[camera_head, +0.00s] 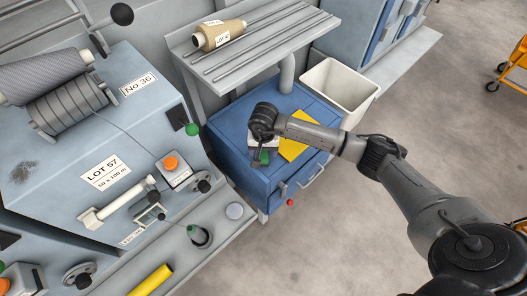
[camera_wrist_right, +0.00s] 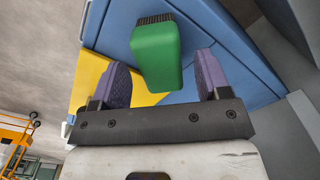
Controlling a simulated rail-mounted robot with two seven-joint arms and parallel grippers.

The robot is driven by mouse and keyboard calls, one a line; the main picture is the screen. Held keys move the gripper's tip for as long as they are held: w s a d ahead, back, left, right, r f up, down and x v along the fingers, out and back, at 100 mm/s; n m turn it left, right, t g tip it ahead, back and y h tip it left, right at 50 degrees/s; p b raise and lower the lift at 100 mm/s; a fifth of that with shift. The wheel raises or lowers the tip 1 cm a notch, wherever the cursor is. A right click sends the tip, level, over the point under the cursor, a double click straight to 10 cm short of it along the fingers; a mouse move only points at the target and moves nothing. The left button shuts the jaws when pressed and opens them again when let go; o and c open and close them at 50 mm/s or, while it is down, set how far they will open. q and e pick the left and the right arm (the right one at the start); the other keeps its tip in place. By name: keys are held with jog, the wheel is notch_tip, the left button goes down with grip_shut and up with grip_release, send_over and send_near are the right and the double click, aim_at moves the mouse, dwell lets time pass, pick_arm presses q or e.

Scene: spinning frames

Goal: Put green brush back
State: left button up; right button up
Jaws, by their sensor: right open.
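The green brush (camera_wrist_right: 157,55), a green block with dark bristles at its far end, shows in the right wrist view between the two purple fingers of my right gripper (camera_wrist_right: 163,68). The fingers are open, with gaps on both sides of the brush. In the head view, my right gripper (camera_head: 262,148) points down over the blue cabinet (camera_head: 236,132), and a small green part of the brush (camera_head: 263,157) shows below it. The wrist hides most of the brush there. Whether the brush rests on the cabinet top I cannot tell. My left gripper is not in view.
A yellow sheet (camera_head: 298,138) lies on the cabinet beside the gripper. A grey shelf with a LOT 47 yarn cone (camera_head: 219,35) overhangs behind. A white bin (camera_head: 340,88) stands behind right. The spinning machine (camera_head: 85,150) is at left. The floor at lower right is clear.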

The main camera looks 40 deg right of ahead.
notch_tip(320, 180, up, 10)
jog(key=p, duration=0.2)
jog(key=shift+p, duration=0.35)
jog(key=shift+d+f, duration=0.1)
dwell(0.3)
